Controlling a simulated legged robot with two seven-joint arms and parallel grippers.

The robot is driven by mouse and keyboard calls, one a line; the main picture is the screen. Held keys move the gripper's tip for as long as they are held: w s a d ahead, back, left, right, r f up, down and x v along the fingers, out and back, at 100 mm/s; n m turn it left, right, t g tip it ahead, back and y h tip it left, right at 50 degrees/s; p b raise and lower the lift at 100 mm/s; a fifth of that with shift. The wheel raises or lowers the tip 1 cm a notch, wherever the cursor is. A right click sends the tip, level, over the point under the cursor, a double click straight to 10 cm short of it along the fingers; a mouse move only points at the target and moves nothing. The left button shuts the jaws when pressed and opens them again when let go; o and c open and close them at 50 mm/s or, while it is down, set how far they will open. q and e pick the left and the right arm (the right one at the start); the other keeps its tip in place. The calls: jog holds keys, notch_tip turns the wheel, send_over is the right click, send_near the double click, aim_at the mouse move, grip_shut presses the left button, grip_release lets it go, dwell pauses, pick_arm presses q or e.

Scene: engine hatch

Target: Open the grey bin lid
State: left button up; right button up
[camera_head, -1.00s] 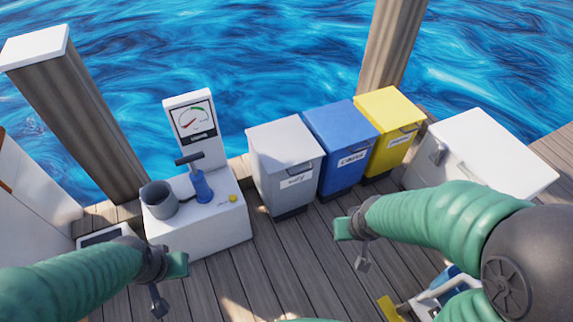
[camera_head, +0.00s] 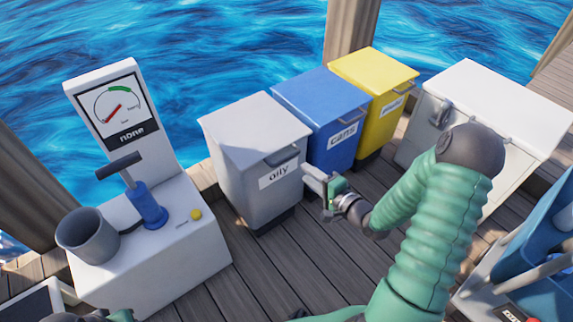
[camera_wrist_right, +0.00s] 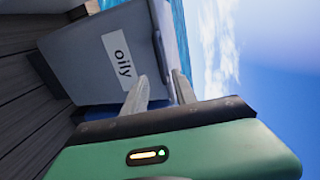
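The grey bin (camera_head: 245,180), labelled "oily", stands on the deck with its lid (camera_head: 255,128) closed. A small handle (camera_head: 284,155) is on the lid's front edge. My right gripper (camera_head: 314,176) is just right of the bin's front, a little below the handle. In the right wrist view, its two fingers (camera_wrist_right: 160,82) are apart with nothing between them, and the grey bin (camera_wrist_right: 95,65) lies beyond them. Only a sliver of my left gripper (camera_head: 120,316) shows at the bottom edge; its fingers are hidden.
A blue bin (camera_head: 325,115) and a yellow bin (camera_head: 385,85) stand to the right, then a white chest (camera_head: 500,110). A white pump stand (camera_head: 190,250) with a gauge (camera_head: 122,108) and a grey cup (camera_head: 88,236) is at the left. Deck in front is clear.

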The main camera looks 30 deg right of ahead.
aim_at(287, 157)
jog(key=b+x, duration=0.4)
jog(key=x, duration=0.7)
jog(key=shift+d+f, duration=0.1)
jog(key=shift+f, duration=0.1)
jog(key=shift+w+r, duration=0.1)
jog(key=shift+w, duration=0.15)
jog(key=shift+c, duration=0.3)
grip_shut()
jog(key=shift+s, duration=0.15)
